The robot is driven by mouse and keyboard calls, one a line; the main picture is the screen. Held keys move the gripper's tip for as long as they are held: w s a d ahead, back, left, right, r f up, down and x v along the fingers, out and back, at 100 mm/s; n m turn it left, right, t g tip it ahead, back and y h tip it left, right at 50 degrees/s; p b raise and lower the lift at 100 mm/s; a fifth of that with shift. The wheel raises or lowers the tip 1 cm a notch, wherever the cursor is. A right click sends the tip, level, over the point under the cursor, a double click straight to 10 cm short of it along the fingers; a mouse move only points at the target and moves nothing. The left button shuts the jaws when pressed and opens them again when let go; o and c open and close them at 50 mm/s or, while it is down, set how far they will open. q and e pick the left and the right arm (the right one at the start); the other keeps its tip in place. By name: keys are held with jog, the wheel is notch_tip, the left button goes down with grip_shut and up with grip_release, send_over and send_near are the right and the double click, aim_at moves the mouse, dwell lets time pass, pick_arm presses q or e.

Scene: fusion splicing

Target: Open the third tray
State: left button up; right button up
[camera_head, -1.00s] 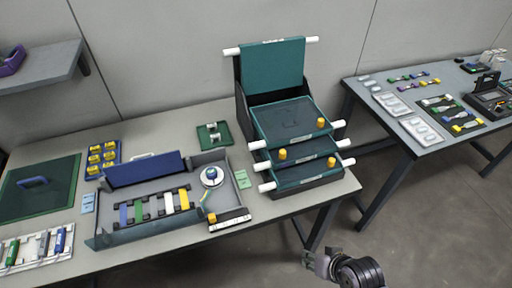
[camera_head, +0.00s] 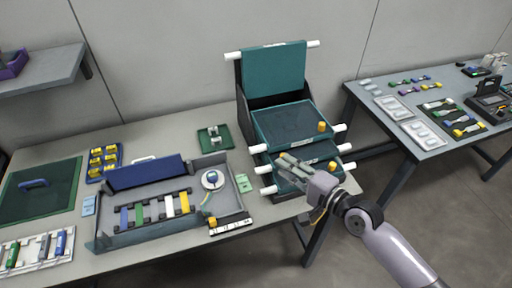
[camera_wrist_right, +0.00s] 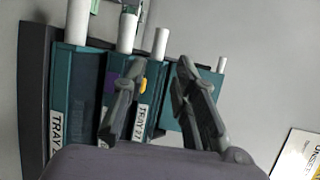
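The tray unit (camera_head: 241,100) stands on the table with one teal tray (camera_head: 274,70) tipped up at the back. Below it are three stacked teal trays: upper (camera_head: 285,122), middle (camera_head: 318,150) and lower (camera_head: 285,188), with white handle rods at their sides. My right gripper (camera_head: 286,164) is in front of the middle and lower trays and hides part of them. In the right wrist view my right gripper (camera_wrist_right: 161,72) has its fingers apart with nothing clearly held. Tray labels (camera_wrist_right: 139,123) show there, but the numbers are hard to read. My left gripper is not in view.
A blue-lidded work tray (camera_head: 145,171) with coloured pieces sits left of the unit. A small green tray (camera_head: 214,137) lies behind it. A second table (camera_head: 390,131) with parts stands to the right, with a floor gap between the tables.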

aim_at(259, 151)
jog(key=x, duration=1.2)
jog(key=shift+w+a+f, duration=0.1)
jog(key=shift+w+a, duration=0.1)
jog(key=shift+a, duration=0.05)
jog(key=shift+c, duration=0.2)
grip_shut()
